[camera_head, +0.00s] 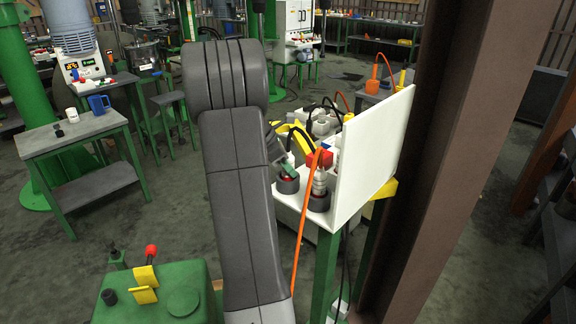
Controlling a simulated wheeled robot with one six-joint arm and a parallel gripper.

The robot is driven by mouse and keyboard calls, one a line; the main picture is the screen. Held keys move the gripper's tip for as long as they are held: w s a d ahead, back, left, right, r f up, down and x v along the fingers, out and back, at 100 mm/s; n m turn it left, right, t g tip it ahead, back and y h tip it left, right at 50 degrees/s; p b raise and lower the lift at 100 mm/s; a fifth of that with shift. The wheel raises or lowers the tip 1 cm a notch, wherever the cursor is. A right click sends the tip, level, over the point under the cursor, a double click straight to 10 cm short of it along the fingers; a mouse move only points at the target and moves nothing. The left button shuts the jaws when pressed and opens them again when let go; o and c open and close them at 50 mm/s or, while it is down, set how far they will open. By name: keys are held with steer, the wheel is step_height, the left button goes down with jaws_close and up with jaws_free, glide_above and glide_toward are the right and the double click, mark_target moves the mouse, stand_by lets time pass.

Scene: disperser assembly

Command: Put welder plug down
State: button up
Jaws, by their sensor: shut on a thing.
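My gripper (284,164) is partly in view to the right of my grey arm, low over the front of a white bench (325,219). The arm hides much of it. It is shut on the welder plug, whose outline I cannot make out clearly. A dark round socket-like part (289,186) with some red in it is right under the gripper tip. I cannot tell whether the plug touches it. A second dark round base with a ribbed metal piece (319,190) stands just to the right. An orange cable (309,215) hangs over the bench's front edge.
A white upright panel (375,150) closes the bench's right side, near a brown steel column (440,160). A red block (320,158) and black cables lie farther back. A green machine (150,295) stands front left. A small table (75,137) holds a blue mug (99,104).

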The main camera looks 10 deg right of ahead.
steer(key=o, duration=1.1)
steer(key=v, duration=1.2)
steer(key=shift+r, duration=0.15)
steer(key=shift+o, duration=0.2)
